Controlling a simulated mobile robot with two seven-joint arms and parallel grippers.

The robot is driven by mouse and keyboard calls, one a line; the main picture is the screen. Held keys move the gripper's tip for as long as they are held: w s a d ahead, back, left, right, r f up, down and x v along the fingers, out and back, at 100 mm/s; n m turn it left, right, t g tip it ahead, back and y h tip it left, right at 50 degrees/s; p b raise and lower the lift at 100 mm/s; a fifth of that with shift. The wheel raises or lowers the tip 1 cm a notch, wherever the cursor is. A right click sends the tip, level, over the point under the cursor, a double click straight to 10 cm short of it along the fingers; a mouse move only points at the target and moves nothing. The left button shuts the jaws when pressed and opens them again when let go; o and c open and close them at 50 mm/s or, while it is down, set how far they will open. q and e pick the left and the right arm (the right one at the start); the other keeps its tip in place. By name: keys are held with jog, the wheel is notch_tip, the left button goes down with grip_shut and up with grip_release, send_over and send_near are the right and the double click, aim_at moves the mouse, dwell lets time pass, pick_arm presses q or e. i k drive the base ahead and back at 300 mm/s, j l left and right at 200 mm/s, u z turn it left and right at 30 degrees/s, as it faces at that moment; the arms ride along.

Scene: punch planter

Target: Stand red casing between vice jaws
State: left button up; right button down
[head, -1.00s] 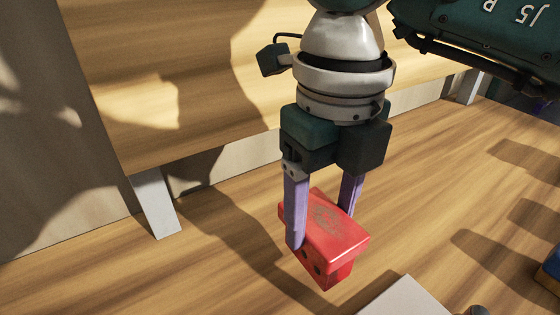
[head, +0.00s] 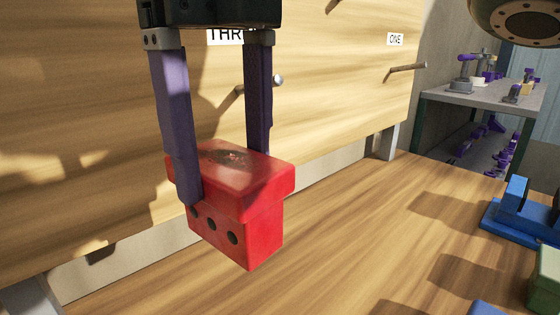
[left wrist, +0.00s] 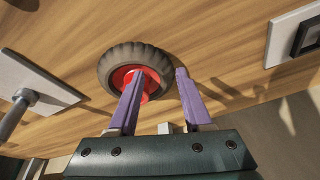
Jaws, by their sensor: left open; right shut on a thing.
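The red casing (head: 235,215) is a red box with a wider lid-like top and several dark holes along its lower side. My right gripper (head: 228,175) is shut on it, with one purple finger on each side, and holds it up in front of the board. The blue vice (head: 520,215) stands on the bench at the right edge of the head view, partly cut off. My left gripper (left wrist: 156,80) is open in the left wrist view, its purple fingers apart near a wheel with a red hub. It is not in the head view.
The wheel (left wrist: 118,62) has a grey tyre. A wooden board (head: 340,80) with pegs and labels stands behind the bench (head: 370,240). A green block (head: 545,280) is at lower right. A grey shelf (head: 490,95) with purple items is further back. The middle bench is clear.

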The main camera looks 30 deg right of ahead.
aim_at(536, 211)
jog(key=l+u, duration=0.45)
jog(key=l, duration=0.45)
jog(key=k+l+u, duration=0.2)
jog(key=l+u, duration=0.25)
jog(key=l, duration=0.4)
jog(key=k+l+u, duration=0.3)
jog(key=l+u, duration=0.2)
jog(key=l, duration=0.3)
jog(key=k+l+u, duration=0.45)
jog(key=l, duration=0.25)
jog(key=k+l+u, duration=0.9)
jog(key=k, duration=0.15)
jog(key=j, duration=0.1)
